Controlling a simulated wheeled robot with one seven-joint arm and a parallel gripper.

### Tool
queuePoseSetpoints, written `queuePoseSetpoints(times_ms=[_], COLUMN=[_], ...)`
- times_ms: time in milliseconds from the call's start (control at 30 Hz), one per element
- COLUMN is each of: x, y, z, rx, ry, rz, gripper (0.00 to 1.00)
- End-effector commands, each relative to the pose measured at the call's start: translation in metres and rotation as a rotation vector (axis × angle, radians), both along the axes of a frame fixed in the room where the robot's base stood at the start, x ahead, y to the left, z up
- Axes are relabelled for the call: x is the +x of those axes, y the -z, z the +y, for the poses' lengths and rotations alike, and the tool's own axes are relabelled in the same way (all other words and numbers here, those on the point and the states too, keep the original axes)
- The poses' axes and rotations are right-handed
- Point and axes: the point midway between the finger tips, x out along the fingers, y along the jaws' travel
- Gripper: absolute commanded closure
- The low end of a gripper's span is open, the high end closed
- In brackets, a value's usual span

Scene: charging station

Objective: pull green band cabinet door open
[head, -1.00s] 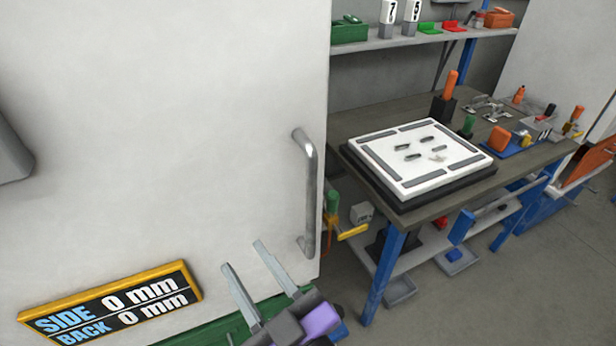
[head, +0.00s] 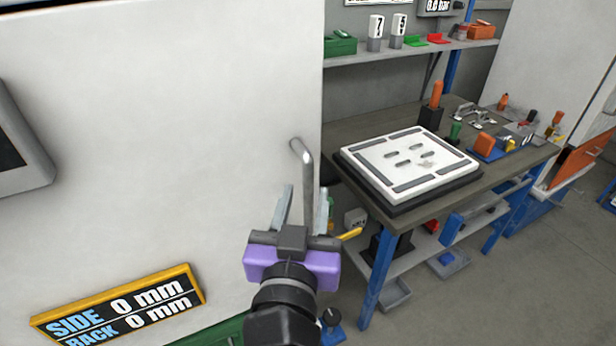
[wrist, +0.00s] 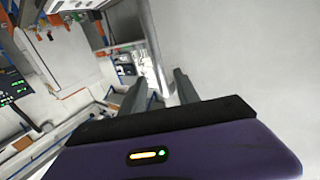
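The white cabinet door (head: 170,130) fills the left of the head view and looks shut. Its green band (head: 215,332) shows along the bottom. A grey vertical bar handle (head: 305,165) is near the door's right edge; its lower part is hidden by my gripper. My gripper (head: 303,203), with a purple body, is open at the handle, one finger on each side of the bar in the head view. In the wrist view the pale handle (wrist: 154,75) also shows between the two fingers (wrist: 157,90). I cannot tell whether either finger touches it.
A yellow-framed sign (head: 120,308) stands low at the left in front of the door. A workbench (head: 400,215) with a white plate (head: 408,162) and several tools is to the right. Grey floor (head: 480,305) is clear at the lower right.

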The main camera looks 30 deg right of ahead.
Motion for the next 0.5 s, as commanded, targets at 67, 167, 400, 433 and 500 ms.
queuePoseSetpoints(times_ms=[67,167,400,433,500], x=[0.011,0.023,0.039,0.040,0.041], y=[-0.003,-0.002,-0.001,-0.001,0.000], z=[-0.008,-0.016,-0.026,-0.027,-0.027], rx=[-0.001,-0.001,0.000,0.000,0.000], ry=[0.003,0.002,0.000,-0.001,-0.001], rz=[0.001,0.001,0.000,0.000,0.000], gripper=[0.62,0.62,0.62,0.62,0.62])
